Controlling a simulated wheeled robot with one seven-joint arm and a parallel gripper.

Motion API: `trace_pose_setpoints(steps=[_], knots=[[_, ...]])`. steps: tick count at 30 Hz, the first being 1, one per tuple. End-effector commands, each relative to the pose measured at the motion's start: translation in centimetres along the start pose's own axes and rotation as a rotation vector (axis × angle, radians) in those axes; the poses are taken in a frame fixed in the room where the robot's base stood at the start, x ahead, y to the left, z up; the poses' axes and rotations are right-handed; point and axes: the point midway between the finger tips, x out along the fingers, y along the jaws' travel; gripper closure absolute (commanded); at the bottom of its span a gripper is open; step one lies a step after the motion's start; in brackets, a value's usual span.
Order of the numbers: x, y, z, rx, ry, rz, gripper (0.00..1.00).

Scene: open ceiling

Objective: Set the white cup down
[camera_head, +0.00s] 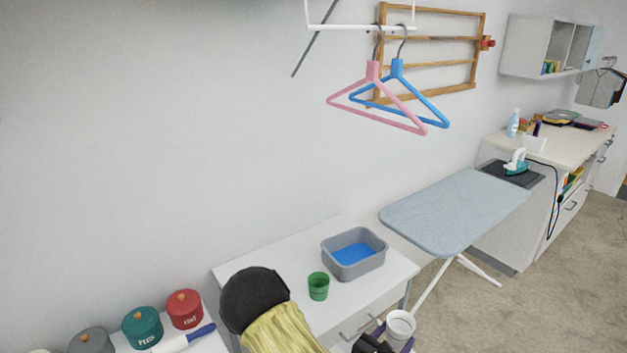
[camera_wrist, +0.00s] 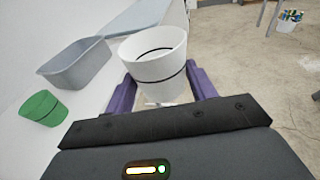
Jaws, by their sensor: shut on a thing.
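The white cup (camera_wrist: 155,66) has a dark band and stands between the purple fingers of my gripper (camera_wrist: 162,92) in the wrist view. My gripper is shut on it. In the head view the white cup (camera_head: 400,326) is at the lower edge, right of the white table's front corner, with my gripper (camera_head: 393,337) partly cut off below it. The cup looks roughly upright, in front of the table edge. Its underside is hidden.
The white table (camera_head: 283,258) bears a green cup (camera_head: 318,286) and a grey basin (camera_head: 352,268) with a blue bottom. Bare tabletop shows around them. An ironing board (camera_head: 455,212) stands to the right. Several lidded canisters (camera_head: 143,327) are at lower left.

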Motion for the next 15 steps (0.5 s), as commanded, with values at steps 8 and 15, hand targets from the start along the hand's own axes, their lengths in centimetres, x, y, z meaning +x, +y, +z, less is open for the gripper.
trace_pose_setpoints(steps=[8,15], knots=[[0.6,2.2,-2.4,-0.047,0.001,0.246,0.69],[0.5,3.3,-5.1,-0.074,0.003,0.429,0.69]])
